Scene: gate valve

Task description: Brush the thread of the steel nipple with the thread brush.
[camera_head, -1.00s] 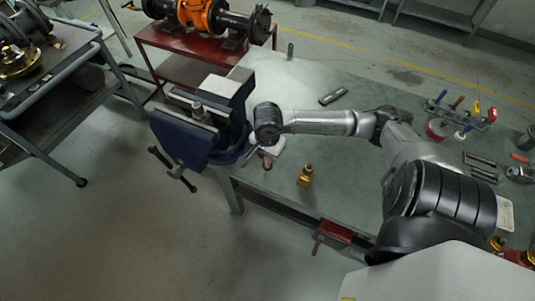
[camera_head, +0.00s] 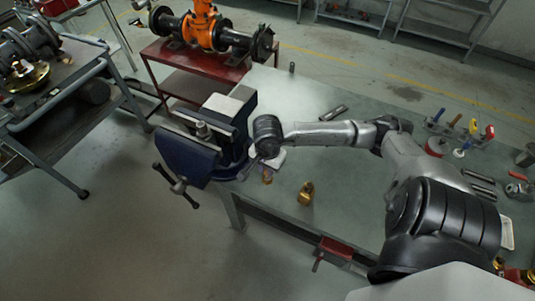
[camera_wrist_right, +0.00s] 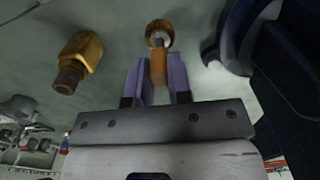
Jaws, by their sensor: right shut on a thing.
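The steel nipple (camera_head: 203,129) stands upright in the jaws of the blue vise (camera_head: 190,158) at the bench corner. My right gripper (camera_head: 253,166) is low beside the vise, to the right of the nipple and apart from it. In the right wrist view its purple fingers (camera_wrist_right: 157,75) are shut on the orange handle of what looks like the thread brush (camera_wrist_right: 158,68). A grey neck and a round brass-coloured end show beyond the fingers. Whether the brush touches the bench, I cannot tell. My left gripper is not in view.
A brass fitting (camera_head: 306,193) stands on the green bench (camera_head: 300,95) near its front edge; it also shows in the wrist view (camera_wrist_right: 78,62). A tool rack (camera_head: 460,131) is at the right. The bench middle behind my arm is mostly clear.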

